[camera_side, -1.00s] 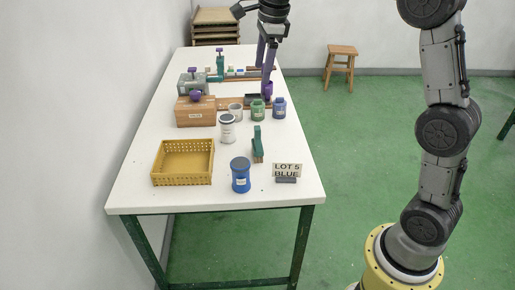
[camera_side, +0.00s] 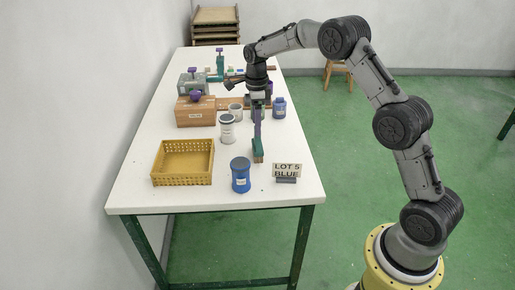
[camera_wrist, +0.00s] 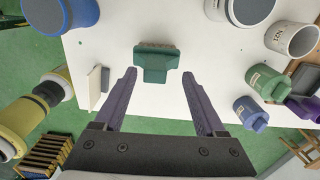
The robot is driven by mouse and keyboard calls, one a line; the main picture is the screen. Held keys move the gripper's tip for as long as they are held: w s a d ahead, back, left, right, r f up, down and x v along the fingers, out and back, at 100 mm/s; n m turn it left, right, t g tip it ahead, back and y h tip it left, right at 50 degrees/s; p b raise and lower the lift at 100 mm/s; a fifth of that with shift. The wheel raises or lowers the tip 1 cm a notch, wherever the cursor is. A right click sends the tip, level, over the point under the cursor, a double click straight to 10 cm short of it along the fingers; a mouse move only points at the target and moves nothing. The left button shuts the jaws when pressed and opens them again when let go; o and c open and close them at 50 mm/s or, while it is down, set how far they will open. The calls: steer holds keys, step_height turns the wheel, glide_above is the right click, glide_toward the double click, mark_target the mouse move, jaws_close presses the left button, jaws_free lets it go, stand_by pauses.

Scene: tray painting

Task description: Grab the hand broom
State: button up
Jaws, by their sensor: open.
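The hand broom has a green body and tan bristles. In the side view the hand broom (camera_side: 258,151) stands on the white table, right of the yellow basket, with its upper part overlapped by my gripper. In the wrist view the hand broom (camera_wrist: 155,64) lies at the fingertips, its green handle end toward me and its bristles at the far side. My gripper (camera_side: 257,136) points down right at the broom; its purple fingers are open in the wrist view (camera_wrist: 159,76), one on each side of the handle, with visible gaps.
A blue can (camera_side: 240,175) stands in front of the broom and a LOT 5 BLUE sign (camera_side: 287,171) to its right. A white can (camera_side: 227,128) and a yellow basket (camera_side: 183,180) are to the left. Several paint cans, including a blue one (camera_side: 279,108), stand behind.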

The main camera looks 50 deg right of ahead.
mark_target(257, 142)
steer(key=shift+s+a+f, duration=0.1)
steer(key=shift+s+f, duration=0.05)
steer(key=shift+f, duration=1.35)
steer(key=shift+s+a+f, duration=0.1)
steer(key=shift+s+f, duration=0.05)
steer(key=shift+f, duration=1.35)
jaws_close()
